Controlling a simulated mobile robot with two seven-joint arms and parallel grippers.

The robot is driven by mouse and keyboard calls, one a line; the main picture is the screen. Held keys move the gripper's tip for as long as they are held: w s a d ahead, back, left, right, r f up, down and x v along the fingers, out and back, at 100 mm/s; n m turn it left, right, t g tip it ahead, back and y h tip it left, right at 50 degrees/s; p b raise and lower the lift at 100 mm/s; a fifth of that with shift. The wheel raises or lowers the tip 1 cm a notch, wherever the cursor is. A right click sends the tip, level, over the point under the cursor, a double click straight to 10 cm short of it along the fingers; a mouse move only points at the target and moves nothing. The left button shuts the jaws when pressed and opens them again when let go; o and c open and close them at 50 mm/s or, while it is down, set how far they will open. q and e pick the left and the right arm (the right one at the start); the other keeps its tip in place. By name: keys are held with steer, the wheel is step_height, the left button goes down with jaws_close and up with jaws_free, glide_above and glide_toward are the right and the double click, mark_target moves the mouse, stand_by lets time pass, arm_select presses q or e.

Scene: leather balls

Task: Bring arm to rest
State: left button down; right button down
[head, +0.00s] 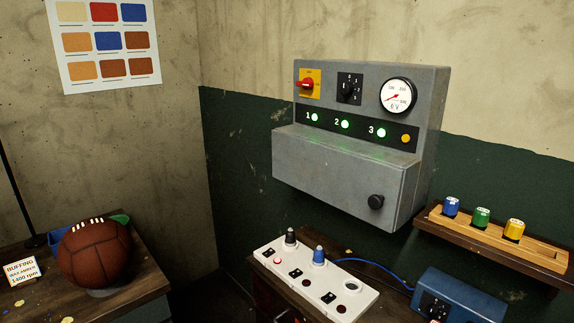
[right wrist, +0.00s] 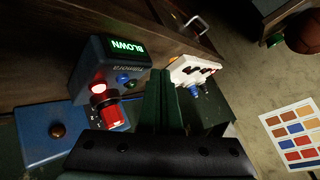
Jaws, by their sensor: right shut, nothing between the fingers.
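My right gripper (right wrist: 161,78) shows in the right wrist view, its two dark fingers shut together with nothing between them. It is apart from the things behind it as far as I can see, with a dark device with a green "BLOWN" display (right wrist: 118,66) to the left and a white panel (right wrist: 192,70) to the right. Neither gripper shows in the head view. My left gripper is in no view.
In the head view a grey control box (head: 350,165) hangs on the wall with green lamps lit. Below are the white switch panel (head: 330,288), a blue box (head: 460,295) and a wooden rack (head: 500,240) with coloured caps. A leather ball (head: 95,255) sits on the left bench.

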steer(key=s+a+f+n, duration=0.2)
steer(key=s+a+f, duration=0.2)
steer(key=s+f, duration=0.4)
steer(key=s+a+f+n+h, duration=0.1)
steer(key=s+a+f+n, duration=0.2)
steer(key=s+f, duration=0.6)
steer(key=shift+a+f, duration=0.3)
steer(key=shift+a, duration=0.6)
